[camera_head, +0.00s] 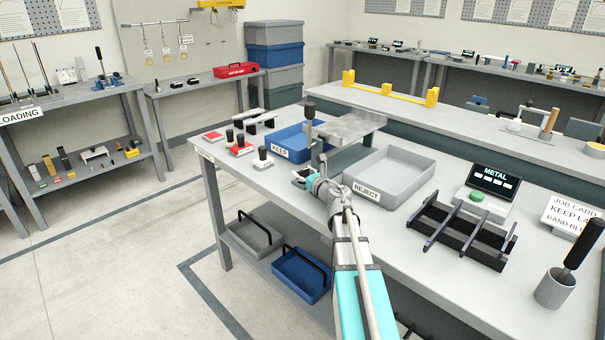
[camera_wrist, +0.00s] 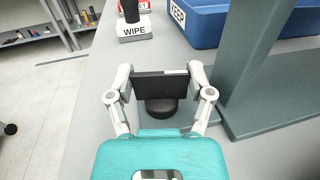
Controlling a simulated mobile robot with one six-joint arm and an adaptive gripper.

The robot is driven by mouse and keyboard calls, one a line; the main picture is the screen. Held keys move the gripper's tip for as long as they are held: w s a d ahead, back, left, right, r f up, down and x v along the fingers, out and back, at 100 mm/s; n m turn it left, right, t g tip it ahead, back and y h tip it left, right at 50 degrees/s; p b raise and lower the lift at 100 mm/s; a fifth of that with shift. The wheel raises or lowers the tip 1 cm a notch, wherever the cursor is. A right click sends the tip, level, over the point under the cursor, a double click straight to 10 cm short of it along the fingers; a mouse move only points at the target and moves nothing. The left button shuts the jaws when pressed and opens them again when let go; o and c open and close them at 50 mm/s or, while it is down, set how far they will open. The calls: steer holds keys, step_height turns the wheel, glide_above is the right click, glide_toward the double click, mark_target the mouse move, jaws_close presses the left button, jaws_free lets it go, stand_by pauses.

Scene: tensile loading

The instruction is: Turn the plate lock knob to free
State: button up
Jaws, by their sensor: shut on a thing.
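In the wrist view, a black knob with a wide flat bar (camera_wrist: 160,88) and a round base (camera_wrist: 162,108) stands between my fingers. My gripper (camera_wrist: 161,82) is shut on the flat bar, one finger at each end. I cannot read any lock or free mark on it. In the head view, my gripper (camera_head: 308,178) is low over the bench, beside the stand that carries a grey metal plate (camera_head: 350,126). My arm hides most of the knob there. A grey upright of the stand (camera_wrist: 252,75) rises just right of my gripper in the wrist view.
The blue KEEP tray (camera_head: 283,152) is behind and the grey REJECT tray (camera_head: 400,180) is right of the stand. The WIPE block (camera_wrist: 134,30) and other black-topped blocks are at the left. A black rack (camera_head: 470,240) and METAL display (camera_head: 491,182) stand further right.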

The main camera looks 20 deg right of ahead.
steer(key=shift+w+n+g+y, duration=0.1)
steer(key=shift+n+g+y, duration=0.3)
steer(key=shift+n+y, duration=0.95)
steer(key=shift+y, duration=0.55)
steer(key=o, duration=1.1)
steer(key=shift+s, duration=0.2)
steer(key=v, duration=1.1)
steer(key=shift+s+d+r, duration=0.1)
steer(key=shift+s+d, duration=0.05)
steer(key=shift+s, duration=0.2)
steer(key=shift+r, duration=0.1)
